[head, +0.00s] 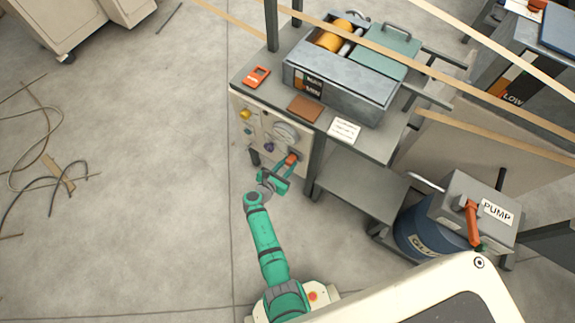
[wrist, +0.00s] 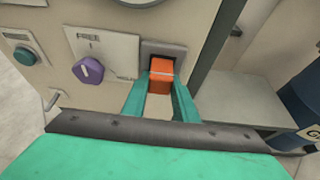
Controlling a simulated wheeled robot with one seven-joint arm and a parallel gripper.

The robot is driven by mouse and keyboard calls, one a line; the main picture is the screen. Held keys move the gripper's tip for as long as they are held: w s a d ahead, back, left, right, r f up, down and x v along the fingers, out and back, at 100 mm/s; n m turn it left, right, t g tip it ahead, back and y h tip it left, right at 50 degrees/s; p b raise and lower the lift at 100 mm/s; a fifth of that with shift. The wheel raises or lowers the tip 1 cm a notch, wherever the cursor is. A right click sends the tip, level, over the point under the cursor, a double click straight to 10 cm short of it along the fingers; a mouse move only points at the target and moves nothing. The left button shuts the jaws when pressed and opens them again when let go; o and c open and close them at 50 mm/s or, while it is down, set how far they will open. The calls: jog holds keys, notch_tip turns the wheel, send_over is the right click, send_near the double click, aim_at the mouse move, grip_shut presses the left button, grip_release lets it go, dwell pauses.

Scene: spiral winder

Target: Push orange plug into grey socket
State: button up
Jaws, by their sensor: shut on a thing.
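The orange plug (wrist: 161,74) is between the two teal fingers of my gripper (wrist: 161,92) in the wrist view. My gripper is shut on it. The plug's far end is at the grey socket (wrist: 172,50) on the cream panel; I cannot tell how deep it sits in it. In the head view the plug (head: 291,159) shows at the panel's right side, with my gripper (head: 284,171) reaching up to it from below. The socket's opening is partly hidden by the plug and fingers.
A purple knob (wrist: 88,71) marked FREE sits left of the socket, and a teal button (wrist: 25,55) is further left. A dark table leg (head: 318,167) stands close on the right. A lower shelf (head: 362,190) and a blue drum (head: 425,232) are further right.

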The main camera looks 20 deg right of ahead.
jog(key=o, duration=1.1)
jog(key=shift+c, duration=0.2)
jog(key=v, duration=1)
jog(key=shift+a+r, duration=0.25)
jog(key=shift+s, duration=0.15)
